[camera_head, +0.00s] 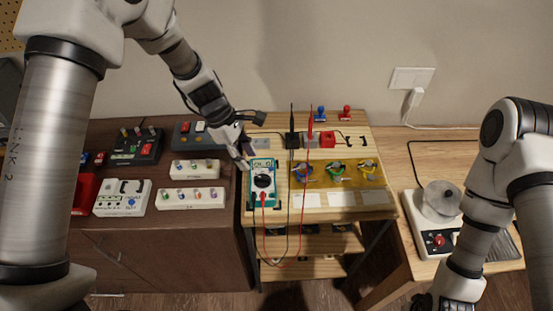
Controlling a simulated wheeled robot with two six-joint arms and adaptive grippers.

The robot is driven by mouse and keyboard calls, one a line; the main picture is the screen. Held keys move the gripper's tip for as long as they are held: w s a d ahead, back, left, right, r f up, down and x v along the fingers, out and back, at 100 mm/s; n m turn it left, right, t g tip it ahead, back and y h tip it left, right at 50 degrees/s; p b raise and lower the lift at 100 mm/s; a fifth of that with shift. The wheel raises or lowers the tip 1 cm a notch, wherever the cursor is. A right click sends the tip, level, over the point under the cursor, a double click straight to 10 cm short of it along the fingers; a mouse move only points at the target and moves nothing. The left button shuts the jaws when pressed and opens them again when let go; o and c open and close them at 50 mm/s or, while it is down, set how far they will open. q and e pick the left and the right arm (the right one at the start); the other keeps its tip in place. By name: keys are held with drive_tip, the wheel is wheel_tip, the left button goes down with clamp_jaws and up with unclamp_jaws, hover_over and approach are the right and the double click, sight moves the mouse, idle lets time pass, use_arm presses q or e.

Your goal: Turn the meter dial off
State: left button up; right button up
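The meter (262,194) is a teal and white multimeter lying on the light wooden bench. Its round black dial (263,181) sits near the middle of its face, below a small display. The dial's exact setting is too small to read. My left gripper (245,160) is just above and left of the meter's upper left corner, pointing down, apart from the dial. Its fingers are small and partly overlapped, so their opening is unclear. My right arm comes in at the lower right, and only part of its gripper end (440,303) shows at the bottom edge.
Red and black probe leads run from the meter to upright probes (310,125). A yellow mat (325,178) with coloured wire coils lies to the right. A dark cabinet with switch boxes and pedals stands left. A machine with a red knob (439,241) sits on the right table.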

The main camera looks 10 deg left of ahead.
sight(262, 177)
use_arm(q)
drive_tip(key=x, duration=0.2)
drive_tip(key=p+x, duration=0.1)
drive_tip(key=x, duration=0.3)
drive_tip(key=shift+d+f, duration=0.2)
drive_tip(key=shift+d, duration=0.3)
drive_tip(key=shift+w+d+f, duration=0.1)
drive_tip(key=shift+w+f, duration=0.1)
drive_tip(key=shift+f, duration=0.15)
drive_tip(key=shift+s+r, duration=0.1)
drive_tip(key=shift+s, duration=0.05)
clamp_jaws()
